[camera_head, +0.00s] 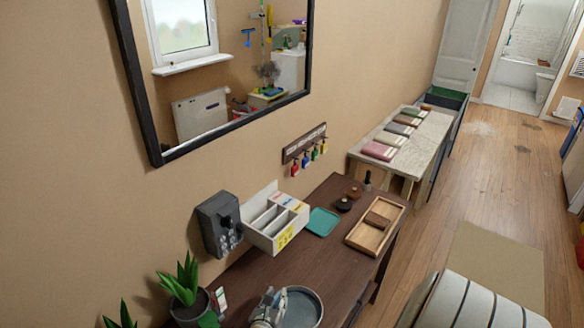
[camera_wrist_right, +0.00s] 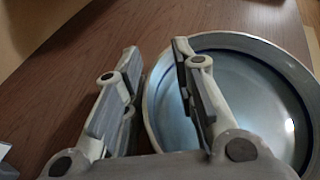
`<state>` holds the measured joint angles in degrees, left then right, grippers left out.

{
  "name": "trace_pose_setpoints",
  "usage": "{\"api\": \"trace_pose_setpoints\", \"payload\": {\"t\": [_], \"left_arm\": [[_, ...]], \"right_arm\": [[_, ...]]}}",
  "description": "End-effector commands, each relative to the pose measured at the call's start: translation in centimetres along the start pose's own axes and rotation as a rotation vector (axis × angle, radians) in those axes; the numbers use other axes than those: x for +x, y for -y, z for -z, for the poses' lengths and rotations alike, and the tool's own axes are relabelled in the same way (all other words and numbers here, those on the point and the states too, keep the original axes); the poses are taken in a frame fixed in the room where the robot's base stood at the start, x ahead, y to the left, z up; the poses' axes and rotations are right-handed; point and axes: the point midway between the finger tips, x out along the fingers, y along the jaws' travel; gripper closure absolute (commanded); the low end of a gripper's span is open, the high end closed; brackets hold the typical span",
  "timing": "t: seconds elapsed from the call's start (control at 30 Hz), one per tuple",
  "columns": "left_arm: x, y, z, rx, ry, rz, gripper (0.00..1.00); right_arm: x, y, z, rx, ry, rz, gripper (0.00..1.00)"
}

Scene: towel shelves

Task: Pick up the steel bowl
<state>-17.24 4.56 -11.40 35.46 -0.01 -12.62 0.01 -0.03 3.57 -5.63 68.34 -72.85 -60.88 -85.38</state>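The steel bowl (camera_head: 305,308) is a round, grey-blue dish on the dark wooden table, at the bottom of the head view. It fills the right half of the right wrist view (camera_wrist_right: 262,90), with a dark blue ring inside its pale rim. My right gripper (camera_head: 270,296) is at the bowl's left side. In the wrist view its two fingers (camera_wrist_right: 156,52) stand apart with nothing clamped. The bowl's left rim shows in the gap, and the right finger overlaps the bowl's inside. I cannot tell whether either finger touches it. My left gripper is not in view.
On the dark table (camera_head: 262,267) stand a white divided organizer (camera_head: 290,231), a teal tray (camera_head: 322,222), a wooden tray (camera_head: 359,240) and a potted plant (camera_head: 187,285). A grey wall box (camera_head: 219,224) hangs behind. The table's right edge is near the bowl.

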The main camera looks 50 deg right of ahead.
Motion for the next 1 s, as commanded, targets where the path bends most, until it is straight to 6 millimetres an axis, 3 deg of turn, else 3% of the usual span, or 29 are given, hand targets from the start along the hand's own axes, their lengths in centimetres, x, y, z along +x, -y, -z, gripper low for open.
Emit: {"api": "trace_pose_setpoints", "payload": {"t": [0.17,0.67,1.0], "left_arm": [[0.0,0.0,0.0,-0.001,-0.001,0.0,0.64],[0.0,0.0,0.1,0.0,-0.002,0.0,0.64],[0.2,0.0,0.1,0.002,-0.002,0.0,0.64]], "right_arm": [[0.0,0.0,0.0,0.0,-0.001,-0.002,1.0],[-0.1,0.0,-0.2,0.0,0.001,-0.001,1.0],[-1.0,0.4,-2.4,0.002,0.004,-0.002,1.0]]}}
